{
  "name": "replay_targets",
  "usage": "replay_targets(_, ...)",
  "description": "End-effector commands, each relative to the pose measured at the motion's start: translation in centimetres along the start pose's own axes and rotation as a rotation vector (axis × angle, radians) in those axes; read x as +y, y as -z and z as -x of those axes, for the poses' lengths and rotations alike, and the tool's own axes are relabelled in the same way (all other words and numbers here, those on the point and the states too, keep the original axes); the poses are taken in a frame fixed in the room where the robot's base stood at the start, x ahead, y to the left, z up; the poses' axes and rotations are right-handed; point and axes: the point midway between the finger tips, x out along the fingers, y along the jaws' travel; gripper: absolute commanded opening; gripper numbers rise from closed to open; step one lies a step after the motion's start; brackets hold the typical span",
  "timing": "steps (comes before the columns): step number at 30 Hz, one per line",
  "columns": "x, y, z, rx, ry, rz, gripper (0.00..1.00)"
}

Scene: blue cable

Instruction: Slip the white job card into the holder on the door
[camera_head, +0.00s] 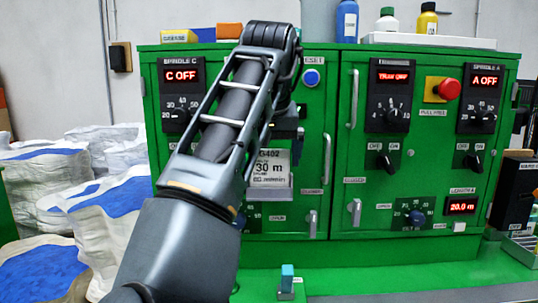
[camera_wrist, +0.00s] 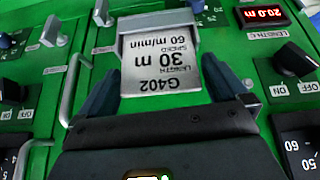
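The white job card (camera_head: 268,165), printed G402, 30 m and 60 m/min, is upright against the green door, with its lower part at the grey holder (camera_head: 270,192). In the wrist view the card (camera_wrist: 160,68) appears upside down, and its far end meets the holder (camera_wrist: 158,20). I cannot tell how deep it sits. My gripper (camera_head: 285,135) is just above the card, partly hidden by my arm. In the wrist view my gripper's dark blue fingers (camera_wrist: 162,72) are spread wide, one beside each side edge of the card. They look open; any edge contact is unclear.
Door handles (camera_head: 327,158) and a latch (camera_head: 313,222) stick out near the holder. Knobs and a red stop button (camera_head: 447,89) are on the right panel. Bottles (camera_head: 347,20) stand on top. White sacks (camera_head: 45,180) crowd the left floor.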

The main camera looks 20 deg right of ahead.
Motion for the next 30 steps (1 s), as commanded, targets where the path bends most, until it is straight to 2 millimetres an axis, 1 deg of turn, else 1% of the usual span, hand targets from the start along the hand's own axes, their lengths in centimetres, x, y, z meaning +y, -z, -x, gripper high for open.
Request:
replay_targets(5,0.0,0.0,0.5,0.0,0.0,0.0,1.0)
replay_targets(8,0.0,0.1,1.7,0.003,0.001,-0.001,1.0)
replay_targets(15,0.0,0.0,5.6,0.003,0.001,-0.001,1.0)
replay_targets(18,0.0,0.0,6.8,0.001,0.0,0.0,1.0)
replay_targets(23,0.0,0.0,7.7,0.0,0.001,-0.001,1.0)
replay_targets(30,0.0,0.0,7.8,0.0,0.0,0.0,1.0)
